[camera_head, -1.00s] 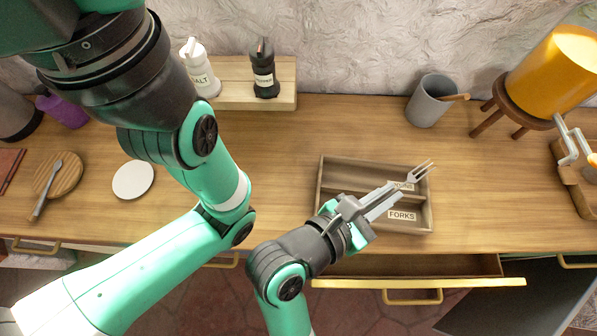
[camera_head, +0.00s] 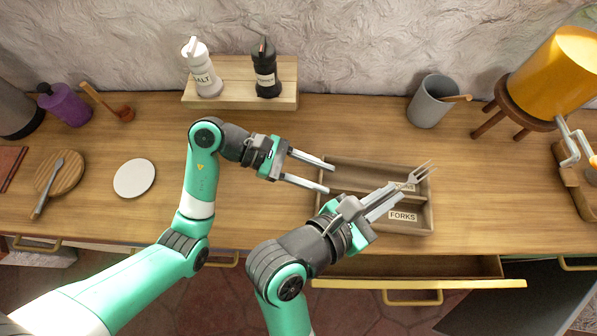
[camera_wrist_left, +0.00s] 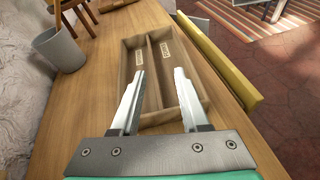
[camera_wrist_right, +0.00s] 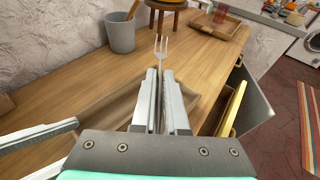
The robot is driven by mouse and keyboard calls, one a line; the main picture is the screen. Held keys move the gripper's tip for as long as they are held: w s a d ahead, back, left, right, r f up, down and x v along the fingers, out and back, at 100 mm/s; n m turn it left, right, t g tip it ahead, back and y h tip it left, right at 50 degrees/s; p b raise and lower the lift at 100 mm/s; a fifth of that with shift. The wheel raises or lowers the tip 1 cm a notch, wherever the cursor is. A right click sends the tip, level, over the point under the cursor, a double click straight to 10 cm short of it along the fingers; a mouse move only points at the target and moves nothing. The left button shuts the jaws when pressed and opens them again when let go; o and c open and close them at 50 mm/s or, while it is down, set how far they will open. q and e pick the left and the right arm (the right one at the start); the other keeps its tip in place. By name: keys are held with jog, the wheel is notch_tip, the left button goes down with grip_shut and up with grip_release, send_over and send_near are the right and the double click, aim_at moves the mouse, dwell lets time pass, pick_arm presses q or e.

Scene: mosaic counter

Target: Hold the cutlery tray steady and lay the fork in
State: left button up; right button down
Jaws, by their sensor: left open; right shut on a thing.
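The wooden cutlery tray (camera_head: 433,214) lies on the counter, with a divider between two long compartments. The front one bears a label reading FORKS (camera_head: 403,216); the back label is partly covered. My right gripper (camera_head: 398,193) is shut on the fork (camera_head: 422,171) and holds it above the tray, tines pointing to the back right. The fork's tines also show in the right wrist view (camera_wrist_right: 161,47); its handle is hidden between the fingers. My left gripper (camera_head: 331,177) is open and empty at the tray's left end, fingers pointing right; contact cannot be told.
A grey cup (camera_head: 428,103) and a yellow container on a wooden stool (camera_head: 515,105) stand behind and right. Salt and pepper mills are on a wooden riser (camera_head: 232,94). An open drawer (camera_head: 420,283) juts out below the tray. A white disc (camera_head: 134,179) lies left.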

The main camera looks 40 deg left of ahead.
aim_at(342, 188)
pick_arm(q)
jog(key=a+f, duration=0.1)
jog(key=a+f+n, duration=0.1)
jog(key=a+f, duration=0.1)
jog(key=s+a+f+n, duration=0.1)
jog(key=shift+s+a+f+t+y, duration=0.1)
jog(key=shift+a+f+t+y, duration=0.05)
jog(key=shift+t+y, duration=0.25)
jog(key=shift+w+d, duration=0.3)
jog(key=shift+d, duration=0.1)
jog(key=x, duration=1.1)
jog(key=shift+w, duration=0.1)
grip_shut()
dwell(0.4)
